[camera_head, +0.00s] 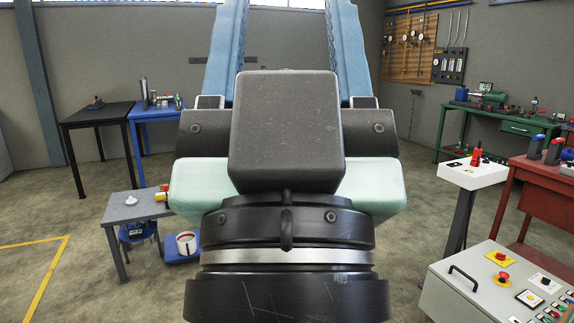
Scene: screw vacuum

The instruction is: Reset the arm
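My gripper (287,30) fills the middle of the head view, seen from behind and very close. Its dark ringed wrist is at the bottom, with a pale green body and a dark block above it. Two blue fingers with ridged inner sides rise from dark mounts, set wide apart, and run up to the top edge of the picture. The dark block hides the lower part of the gap. The rest of my arm is out of view.
A grey control box (450,292) and a white panel on a post (473,173) stand close on the right, near a red bench (540,180). A small grey table (135,207) and a blue-based item (185,245) stand left. Open floor lies at the left.

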